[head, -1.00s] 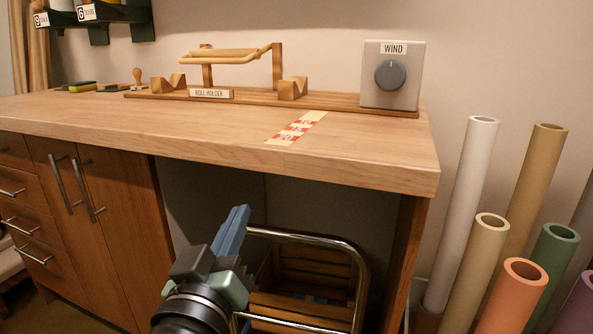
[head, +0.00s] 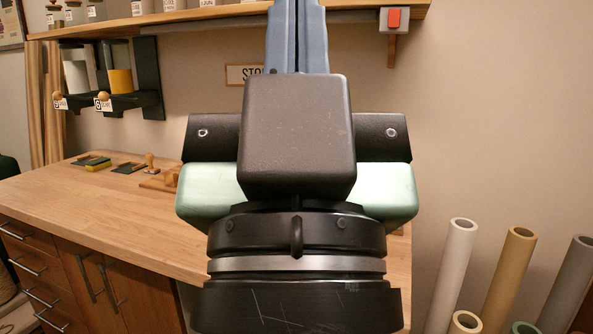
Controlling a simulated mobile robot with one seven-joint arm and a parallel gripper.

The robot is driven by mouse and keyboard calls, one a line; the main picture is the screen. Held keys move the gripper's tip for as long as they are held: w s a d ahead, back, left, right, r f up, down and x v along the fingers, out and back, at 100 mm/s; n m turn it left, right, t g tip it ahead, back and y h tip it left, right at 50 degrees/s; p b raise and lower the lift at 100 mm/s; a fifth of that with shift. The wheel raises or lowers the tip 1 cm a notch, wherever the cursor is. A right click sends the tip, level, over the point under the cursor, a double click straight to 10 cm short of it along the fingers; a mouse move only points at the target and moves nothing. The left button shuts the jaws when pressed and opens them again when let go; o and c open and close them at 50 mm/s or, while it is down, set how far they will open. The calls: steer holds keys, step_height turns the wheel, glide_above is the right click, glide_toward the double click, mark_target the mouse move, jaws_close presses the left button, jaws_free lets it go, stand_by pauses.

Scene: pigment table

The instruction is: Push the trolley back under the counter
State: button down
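The wooden counter (head: 85,210) runs from the left toward the middle, with a drawer and cupboard front below it. My gripper (head: 297,36) is raised in front of the camera and points up. Its two blue fingers lie side by side, shut with nothing visible between them, and their tips reach the top edge of the picture. My gripper's body hides the right part of the counter and the space under it. The trolley is not visible now.
Upright paper rolls, including a white roll (head: 452,275) and a tan roll (head: 508,278), stand to the right of the counter. A shelf (head: 200,20) crosses the wall above, with a red-buttoned box (head: 394,20) under its right end.

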step_height(320, 180, up, 22)
steer(key=p, duration=1.9)
steer(key=shift+p, duration=0.4)
